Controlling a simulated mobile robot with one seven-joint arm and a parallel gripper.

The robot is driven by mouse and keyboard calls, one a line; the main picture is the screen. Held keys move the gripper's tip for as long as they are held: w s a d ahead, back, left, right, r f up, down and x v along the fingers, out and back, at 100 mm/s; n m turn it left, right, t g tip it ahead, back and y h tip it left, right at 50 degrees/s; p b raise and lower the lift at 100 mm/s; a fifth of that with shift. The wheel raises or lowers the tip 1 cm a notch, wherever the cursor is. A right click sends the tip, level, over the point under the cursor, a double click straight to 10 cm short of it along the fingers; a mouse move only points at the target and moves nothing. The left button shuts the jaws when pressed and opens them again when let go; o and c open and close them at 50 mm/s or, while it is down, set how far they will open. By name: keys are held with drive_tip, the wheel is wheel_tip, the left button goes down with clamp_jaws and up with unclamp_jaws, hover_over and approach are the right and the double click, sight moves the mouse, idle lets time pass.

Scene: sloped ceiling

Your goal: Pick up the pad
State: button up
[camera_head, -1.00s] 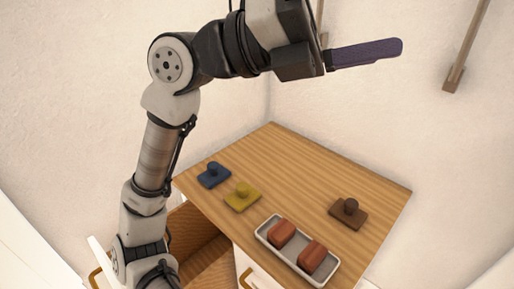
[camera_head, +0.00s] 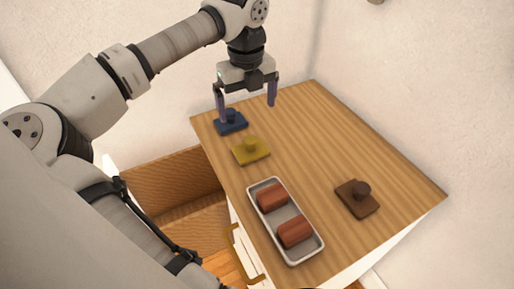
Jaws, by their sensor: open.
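Three flat square pads, each with a round knob on top, lie on the wooden tabletop. The blue pad (camera_head: 231,126) is at the far left, the yellow pad (camera_head: 254,156) is just nearer, and the brown pad (camera_head: 354,203) is at the right. My gripper (camera_head: 247,110) points down over the far left part of the top, with its two purple fingers wide apart and nothing between them. The left finger overlaps the blue pad's left side in the picture, and the right finger is to the right of that pad. I cannot tell whether the left finger touches it.
A grey-white tray (camera_head: 318,247) with two reddish-brown blocks (camera_head: 272,197) stands near the front edge of the wooden top (camera_head: 320,140). Walls rise behind the top. An open drawer (camera_head: 180,190) shows below at the left. The back right of the top is clear.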

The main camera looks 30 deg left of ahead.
sight(251, 139)
wheel_tip(251, 139, down, 7)
drive_tip(key=shift+f, duration=0.2)
drive_tip(key=shift+w+d+f+p, duration=0.1)
drive_tip(key=shift+f+p, duration=0.25)
drive_tip(key=shift+f, duration=1.15)
drive_tip(key=shift+d+f+p, duration=0.1)
drive_tip(key=shift+f+p, duration=0.2)
drive_tip(key=shift+f, duration=1.2)
drive_tip(key=shift+c, duration=0.4)
drive_tip(key=c, duration=0.9)
wheel_tip(251, 139, up, 10)
drive_tip(key=shift+r+b, duration=0.1)
drive_tip(key=shift+b, duration=0.35)
drive_tip(key=o, duration=0.5)
drive_tip(key=shift+c, duration=0.2)
drive_tip(key=c, duration=0.3)
